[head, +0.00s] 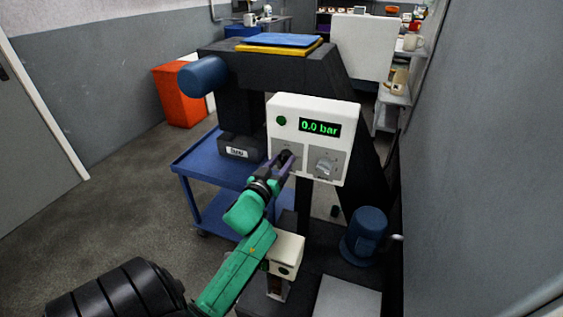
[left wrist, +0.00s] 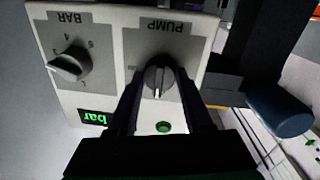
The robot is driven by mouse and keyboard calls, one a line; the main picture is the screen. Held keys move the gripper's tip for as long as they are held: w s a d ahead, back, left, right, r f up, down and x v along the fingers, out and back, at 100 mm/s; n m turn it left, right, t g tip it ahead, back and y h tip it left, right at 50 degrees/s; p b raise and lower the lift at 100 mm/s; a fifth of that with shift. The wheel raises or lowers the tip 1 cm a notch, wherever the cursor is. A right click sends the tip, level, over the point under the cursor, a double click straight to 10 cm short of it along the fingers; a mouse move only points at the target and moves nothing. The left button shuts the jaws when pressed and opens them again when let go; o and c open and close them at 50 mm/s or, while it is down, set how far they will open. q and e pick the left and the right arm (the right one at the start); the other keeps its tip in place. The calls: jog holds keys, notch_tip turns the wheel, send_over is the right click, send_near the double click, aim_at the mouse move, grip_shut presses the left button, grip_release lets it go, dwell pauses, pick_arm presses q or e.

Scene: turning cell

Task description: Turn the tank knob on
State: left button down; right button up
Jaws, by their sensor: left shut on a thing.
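A white control box (head: 310,108) on a dark machine frame carries two knobs, a green round light or button (head: 281,121) and a display (head: 320,127) reading 0.0 bar. The left knob (head: 287,156) is labelled PUMP in the left wrist view (left wrist: 158,80), which is upside down; I see no tank label. My left gripper (head: 280,163) is at this knob, its fingers on either side, shut on it. The knob's pointer line runs up and down in the left wrist view. The other knob (head: 325,166), labelled BAR, also shows there (left wrist: 70,66). My right gripper is not in view.
A blue cart (head: 208,168) stands left of the frame, with an orange bin (head: 183,95) behind. A blue motor-like cylinder (head: 366,232) sits at lower right. A grey wall is close on the right. The floor at left is open.

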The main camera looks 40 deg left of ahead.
pick_arm(q)
jog(key=m+p, duration=0.2)
jog(key=m, duration=0.1)
jog(key=shift+r+m, duration=0.2)
jog(key=shift+m, duration=0.1)
jog(key=m+p, duration=0.1)
jog(key=m, duration=0.3)
jog(key=shift+m, duration=0.3)
jog(key=m+p, duration=0.1)
jog(key=m, duration=0.3)
jog(key=shift+d+g, duration=0.1)
jog(key=shift+g, duration=0.3)
jog(key=shift+f+m+y, duration=0.1)
jog(key=shift+m+y, duration=0.2)
jog(key=shift+m, duration=2.2)
jog(key=shift+c, duration=1.6)
grip_release()
